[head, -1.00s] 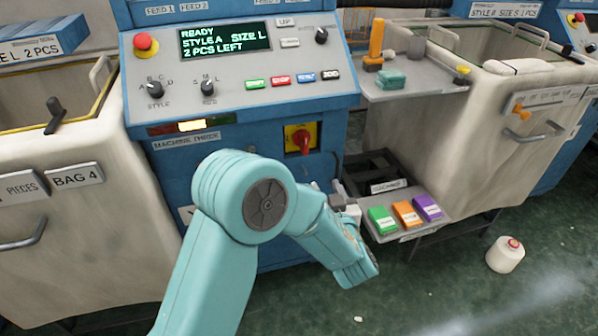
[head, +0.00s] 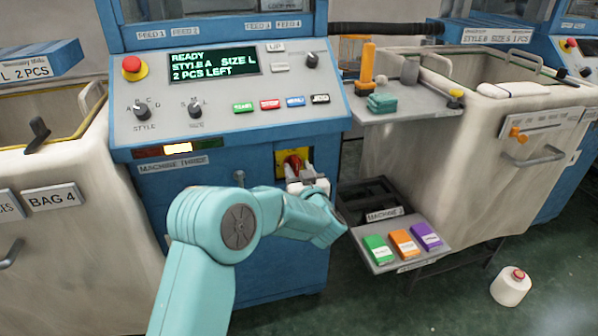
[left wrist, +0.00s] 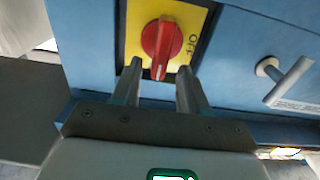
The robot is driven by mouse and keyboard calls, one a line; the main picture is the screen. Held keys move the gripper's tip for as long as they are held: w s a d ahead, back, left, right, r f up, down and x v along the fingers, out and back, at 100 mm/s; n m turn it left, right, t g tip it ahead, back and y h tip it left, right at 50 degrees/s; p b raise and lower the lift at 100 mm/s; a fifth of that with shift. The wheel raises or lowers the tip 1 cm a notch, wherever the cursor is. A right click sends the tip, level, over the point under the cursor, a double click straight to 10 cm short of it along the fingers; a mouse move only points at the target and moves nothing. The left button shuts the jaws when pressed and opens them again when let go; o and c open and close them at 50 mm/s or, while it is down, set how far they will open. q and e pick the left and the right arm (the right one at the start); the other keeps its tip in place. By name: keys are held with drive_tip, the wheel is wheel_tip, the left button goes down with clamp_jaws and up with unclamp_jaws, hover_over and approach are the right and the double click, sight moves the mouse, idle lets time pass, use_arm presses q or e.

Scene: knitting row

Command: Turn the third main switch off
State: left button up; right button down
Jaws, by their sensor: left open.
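The main switch is a red rotary handle (head: 292,163) on a yellow plate, on the blue front of the machine labelled "MACHINE THREE" (head: 168,165). In the left wrist view the red handle (left wrist: 161,42) stands upright in the picture, and "OFF" is printed on the yellow plate (left wrist: 198,22) to its right. My left gripper (head: 306,176) is in front of the switch and partly covers it. In the left wrist view the gripper (left wrist: 160,72) is open, its fingers at either side of the handle's lower end; contact cannot be told. My right gripper is not in view.
The control panel (head: 225,112) is above the switch, with a display reading READY. A shelf with green, orange and purple boxes (head: 405,243) is at the right.

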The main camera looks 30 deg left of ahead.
use_arm(q)
drive_tip(key=shift+w+a, duration=0.2)
clamp_jaws()
